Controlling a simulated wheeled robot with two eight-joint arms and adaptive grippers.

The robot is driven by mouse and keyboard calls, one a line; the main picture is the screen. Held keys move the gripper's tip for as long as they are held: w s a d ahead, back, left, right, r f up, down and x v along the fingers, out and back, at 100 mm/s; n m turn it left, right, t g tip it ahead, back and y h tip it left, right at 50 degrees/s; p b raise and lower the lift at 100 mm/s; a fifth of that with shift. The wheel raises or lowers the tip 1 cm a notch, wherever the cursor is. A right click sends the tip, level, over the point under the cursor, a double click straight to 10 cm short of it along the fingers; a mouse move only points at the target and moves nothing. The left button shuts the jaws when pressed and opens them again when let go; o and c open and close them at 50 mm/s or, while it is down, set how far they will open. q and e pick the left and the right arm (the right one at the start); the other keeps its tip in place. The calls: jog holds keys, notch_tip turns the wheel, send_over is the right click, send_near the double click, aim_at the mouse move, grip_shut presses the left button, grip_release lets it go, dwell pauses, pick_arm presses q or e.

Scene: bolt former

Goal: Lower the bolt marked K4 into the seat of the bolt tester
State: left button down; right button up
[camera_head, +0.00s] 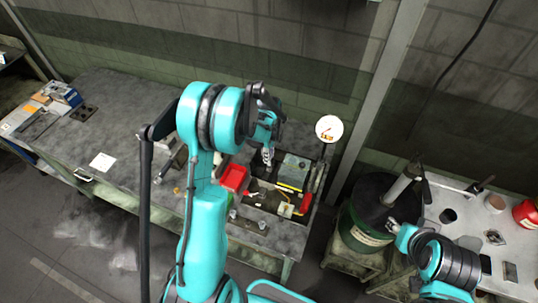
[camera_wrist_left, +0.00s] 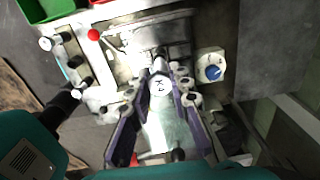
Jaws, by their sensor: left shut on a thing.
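The bolt marked K4 (camera_wrist_left: 160,86) shows its pale round head to the left wrist camera, with dark marking on it. My left gripper (camera_wrist_left: 164,84) is shut on it, one finger on each side. In the head view my left gripper (camera_head: 267,156) points down over the cluttered right part of the bench; the bolt is not clear there. A grey metal apparatus (camera_wrist_left: 150,45), seemingly the bolt tester, lies below the bolt in the wrist view. Its seat is hidden, and I cannot tell whether the bolt touches it. My right gripper (camera_head: 394,226) is small at the right; its jaws are unclear.
A red-knobbed lever (camera_wrist_left: 94,35) and a white block with a blue dial (camera_wrist_left: 210,67) flank the apparatus. A red bin (camera_head: 234,178) stands near the left gripper. A dark green drum (camera_head: 368,221) stands right of the bench. The bench's left part has bare room.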

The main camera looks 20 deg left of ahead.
pick_arm(q)
jog(key=shift+f+b, duration=2.2)
jog(key=shift+f, duration=0.2)
jog(key=c, duration=1.3)
grip_release()
notch_tip(320, 180, up, 12)
jog(key=shift+r, duration=0.1)
